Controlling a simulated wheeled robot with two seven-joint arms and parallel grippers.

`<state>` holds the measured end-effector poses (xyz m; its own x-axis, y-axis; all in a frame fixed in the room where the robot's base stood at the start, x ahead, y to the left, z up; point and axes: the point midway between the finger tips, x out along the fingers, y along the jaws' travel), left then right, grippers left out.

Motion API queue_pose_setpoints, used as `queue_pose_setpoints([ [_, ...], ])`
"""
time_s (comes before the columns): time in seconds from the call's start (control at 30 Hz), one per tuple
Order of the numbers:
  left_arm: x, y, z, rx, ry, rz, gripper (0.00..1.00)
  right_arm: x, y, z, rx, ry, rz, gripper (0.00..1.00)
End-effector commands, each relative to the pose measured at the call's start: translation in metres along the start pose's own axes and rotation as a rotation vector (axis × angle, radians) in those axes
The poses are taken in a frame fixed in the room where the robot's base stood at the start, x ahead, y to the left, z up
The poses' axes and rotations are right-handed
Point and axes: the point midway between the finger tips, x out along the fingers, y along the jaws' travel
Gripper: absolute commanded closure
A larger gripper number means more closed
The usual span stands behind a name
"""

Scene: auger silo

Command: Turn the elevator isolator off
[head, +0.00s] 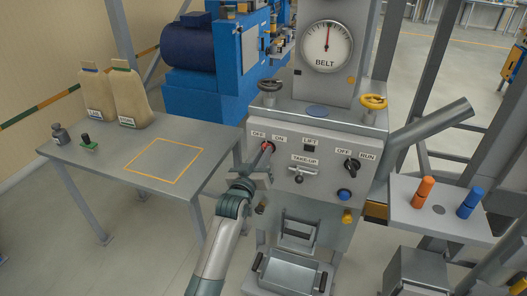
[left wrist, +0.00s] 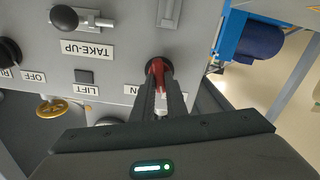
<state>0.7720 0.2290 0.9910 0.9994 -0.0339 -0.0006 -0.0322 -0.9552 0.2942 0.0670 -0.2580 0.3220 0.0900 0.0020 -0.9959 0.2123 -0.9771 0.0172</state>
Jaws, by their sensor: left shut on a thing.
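The elevator isolator (head: 267,146) is a red rotary handle at the left of the grey control panel (head: 318,190), below the OFF and ON labels. My left gripper (head: 266,154) reaches it from below and in front. In the left wrist view the fingers (left wrist: 160,88) are shut on the red handle (left wrist: 157,68), which sits on a dark round base. The fingers cover part of the handle, and I cannot tell which label it points to. My right gripper is not in view.
A TAKE-UP lever (head: 300,172) and a black OFF/RUN selector (head: 352,165) are on the same panel. Yellow (head: 373,102) and dark (head: 270,86) handwheels sit above. A table (head: 120,178) with sacks stands left. A shelf (head: 440,225) with orange and blue pegs stands right.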

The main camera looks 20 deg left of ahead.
Motion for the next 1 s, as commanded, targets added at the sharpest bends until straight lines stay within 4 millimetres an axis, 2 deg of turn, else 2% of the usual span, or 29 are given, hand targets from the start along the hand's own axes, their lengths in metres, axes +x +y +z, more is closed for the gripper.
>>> queue_pose_setpoints([
  [0.2, 0.0001, -0.0006, -0.0016, -0.146, 0.001, 0.000, 1.00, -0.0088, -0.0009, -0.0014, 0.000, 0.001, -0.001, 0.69],
  [0.4, 0.0002, -0.0008, -0.0009, -0.219, 0.001, 0.001, 1.00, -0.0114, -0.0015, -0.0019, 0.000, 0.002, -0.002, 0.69],
  [0.9, 0.0002, -0.0013, -0.0004, -0.243, 0.001, 0.001, 1.00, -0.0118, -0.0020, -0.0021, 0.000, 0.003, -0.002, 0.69],
  [0.93, 0.0002, -0.0013, -0.0004, -0.243, 0.001, 0.001, 0.80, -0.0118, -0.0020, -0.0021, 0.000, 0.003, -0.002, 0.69],
  [1.0, 0.0002, -0.0014, -0.0004, -0.242, 0.001, 0.001, 0.69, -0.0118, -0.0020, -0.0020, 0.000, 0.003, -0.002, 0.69],
])
